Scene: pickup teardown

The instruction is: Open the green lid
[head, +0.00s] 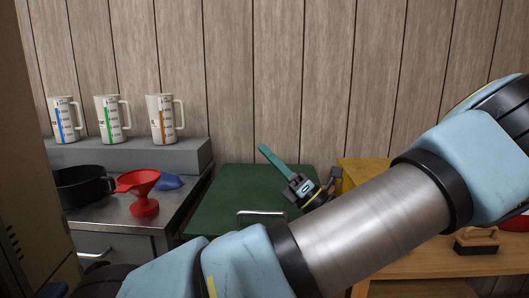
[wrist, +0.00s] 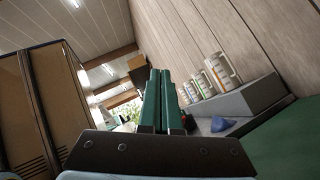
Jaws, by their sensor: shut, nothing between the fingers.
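The green lid (head: 225,196) lies flat and looks shut, in the middle of the head view. A silver bar handle (head: 262,213) shows at its front; my arm hides the parts to its right and below. In the wrist view, a green surface that looks like the lid (wrist: 290,145) fills the lower right corner. My gripper (head: 263,148) shows over the far part of the lid in the head view, its teal fingers pointing up and left, away from the handle. In the wrist view, the fingers (wrist: 160,75) are together with nothing between them.
A metal counter (head: 110,225) on the left holds a black pan (head: 80,188), a red funnel (head: 143,190) and a blue item (head: 170,181). Three measuring jugs (head: 113,120) stand on a grey ledge (head: 120,155). A wooden table (head: 420,264) with a brush (head: 476,240) is at right. A panelled wall (head: 230,70) closes the back.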

